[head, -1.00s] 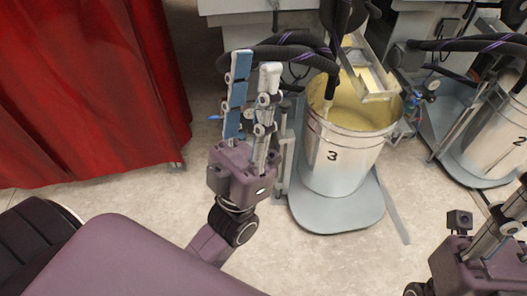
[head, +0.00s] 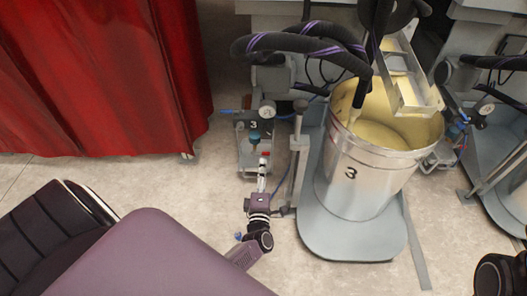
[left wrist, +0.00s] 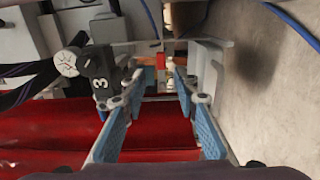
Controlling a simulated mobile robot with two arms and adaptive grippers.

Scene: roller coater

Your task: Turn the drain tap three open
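The station marked 3 (head: 253,125) is a small pump-like unit with a round gauge (head: 267,110) and a blue knob (head: 254,136), left of the drum. A small red part (head: 264,154), possibly the tap handle, shows at my left gripper's tips. In the left wrist view a red part (left wrist: 160,61) lies just beyond and between the fingertips. My left gripper (head: 263,166) points away from me at this unit. In the left wrist view its blue-padded fingers (left wrist: 158,85) are apart with nothing clearly between them. My right gripper is out of view.
The metal drum marked 3 (head: 350,172) stands on a grey base (head: 350,243) right of my left gripper. A vertical post (head: 297,150) stands close beside the gripper. Thick black hoses (head: 290,42) hang above. A red curtain (head: 95,80) is at left.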

